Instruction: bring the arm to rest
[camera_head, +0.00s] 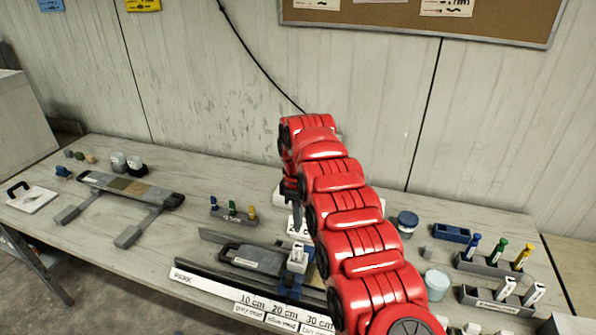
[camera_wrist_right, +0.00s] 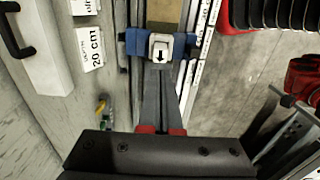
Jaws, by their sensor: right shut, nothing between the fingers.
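My right arm (camera_head: 345,215), red and segmented, reaches up from the lower right over the middle of the workbench (camera_head: 150,250) in the head view. Its gripper is mostly hidden there. In the right wrist view my right gripper (camera_wrist_right: 161,88) has its two grey fingers together, with nothing held. The fingers point at a white block with a black arrow (camera_wrist_right: 161,48) on a blue clamp (camera_wrist_right: 133,42). I cannot tell whether they touch it. The white block also shows in the head view (camera_head: 298,257), below the arm. My left gripper is not in view.
A small rack (camera_head: 233,216) holds coloured markers. At right are a marker holder (camera_head: 485,266), a blue-lidded jar (camera_head: 407,222) and a pale cup (camera_head: 436,284). A wall stands behind the bench.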

